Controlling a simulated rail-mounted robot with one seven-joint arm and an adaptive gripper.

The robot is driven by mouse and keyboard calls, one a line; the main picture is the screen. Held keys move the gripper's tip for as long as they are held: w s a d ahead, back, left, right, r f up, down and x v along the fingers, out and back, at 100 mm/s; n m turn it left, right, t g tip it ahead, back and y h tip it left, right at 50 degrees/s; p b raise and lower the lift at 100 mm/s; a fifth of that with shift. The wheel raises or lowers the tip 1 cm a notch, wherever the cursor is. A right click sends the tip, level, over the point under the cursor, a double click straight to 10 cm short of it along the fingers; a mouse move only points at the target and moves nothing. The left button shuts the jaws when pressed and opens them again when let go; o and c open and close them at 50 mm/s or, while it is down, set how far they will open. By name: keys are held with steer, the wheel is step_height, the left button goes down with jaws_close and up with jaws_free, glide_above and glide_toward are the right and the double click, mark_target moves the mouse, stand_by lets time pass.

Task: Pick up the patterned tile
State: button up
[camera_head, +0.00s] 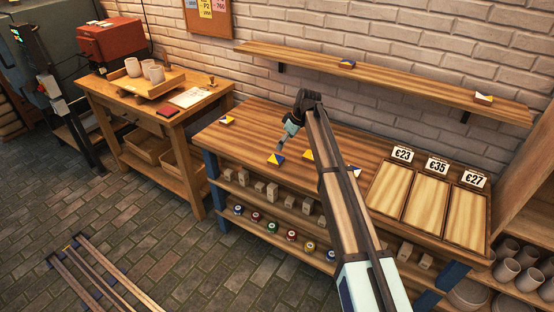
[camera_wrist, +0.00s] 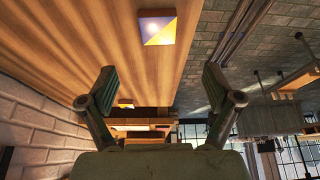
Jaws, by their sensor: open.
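A square patterned tile (camera_head: 276,158) in dark blue, yellow and white lies near the front edge of the workbench. A blue and yellow tile (camera_wrist: 157,28) shows at the top of the wrist view. My gripper (camera_head: 284,144) is above the bench, close to the front tile and just behind it. In the wrist view my gripper (camera_wrist: 158,80) has its fingers wide apart with nothing between them. Another tile (camera_head: 227,119) lies at the bench's left end. A tile (camera_head: 308,155) lies left of my arm and another (camera_head: 354,170) right of it.
Three price-marked trays (camera_head: 425,193) stand on the bench's right. A wall shelf (camera_head: 400,79) above holds two tiles (camera_head: 347,64) (camera_head: 484,98). Wooden blocks and paint jars (camera_head: 291,235) sit on lower shelves. A side table (camera_head: 190,108) with cups stands left.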

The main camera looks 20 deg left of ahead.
steer(key=p, duration=0.2)
glide_above(276, 158)
steer(key=d, duration=0.2)
steer(key=f, duration=0.5)
steer(key=shift+s+d+f, duration=0.1)
steer(key=shift+s+f, duration=0.2)
steer(key=shift+s, duration=0.1)
steer(key=shift+p+x, duration=1.15)
steer(key=shift+x, duration=1.4)
steer(key=shift+w+d, duration=0.1)
steer(key=shift+d, duration=0.05)
steer(key=c, duration=1.3)
